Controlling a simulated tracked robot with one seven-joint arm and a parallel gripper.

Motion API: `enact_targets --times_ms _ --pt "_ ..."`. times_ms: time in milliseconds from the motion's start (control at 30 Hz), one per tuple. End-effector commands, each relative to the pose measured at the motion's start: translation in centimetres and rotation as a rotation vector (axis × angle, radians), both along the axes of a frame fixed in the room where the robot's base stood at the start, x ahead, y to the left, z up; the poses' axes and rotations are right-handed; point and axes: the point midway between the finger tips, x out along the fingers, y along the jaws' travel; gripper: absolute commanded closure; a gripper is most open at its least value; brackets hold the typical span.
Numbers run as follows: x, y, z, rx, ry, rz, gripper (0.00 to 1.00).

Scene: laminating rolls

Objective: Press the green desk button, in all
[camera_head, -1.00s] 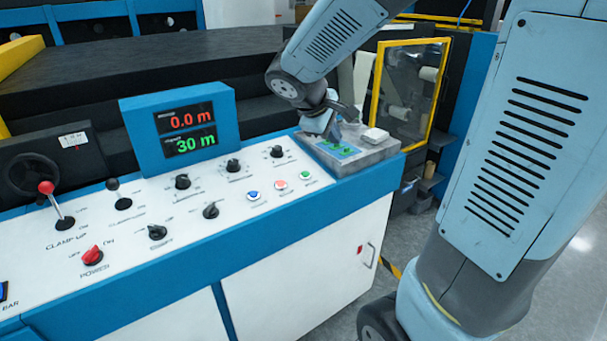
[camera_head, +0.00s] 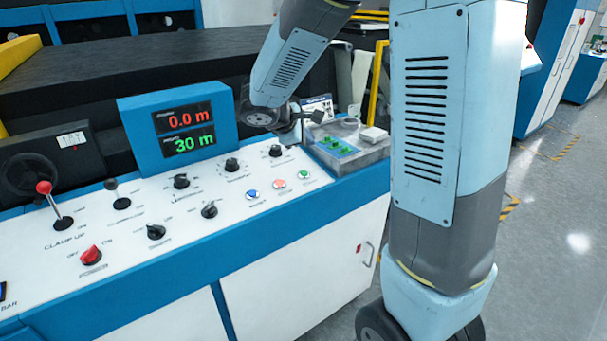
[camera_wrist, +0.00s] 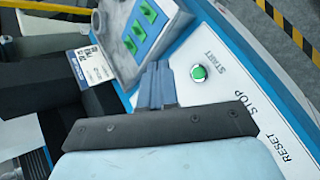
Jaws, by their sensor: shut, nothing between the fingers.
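The green desk button (camera_head: 304,174) is the rightmost of three round buttons near the front right of the white console top. It also shows in the wrist view (camera_wrist: 199,73), marked START, with its green cap uncovered. My gripper (camera_wrist: 157,80) is shut and empty. In the wrist view its fingertips appear just left of the green button, apart from it in the picture. I cannot tell their height above the desk. In the head view my gripper (camera_head: 290,136) hangs over the console's right end, behind the button, its fingertips hard to make out.
A red button (camera_head: 279,184) and a blue button (camera_head: 253,195) sit left of the green one. Black knobs (camera_head: 232,164) stand behind them. A grey tray (camera_head: 371,154) with green pads lies at the right end. A display box (camera_head: 180,135) reads 0.0 m and 30 m.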

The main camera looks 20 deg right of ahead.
Motion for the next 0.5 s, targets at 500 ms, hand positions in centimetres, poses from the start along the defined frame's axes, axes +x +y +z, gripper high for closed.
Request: enact_targets --times_ms 500 --pt "0.9 0.2 -5.6 -0.001 0.004 -0.001 1.0"
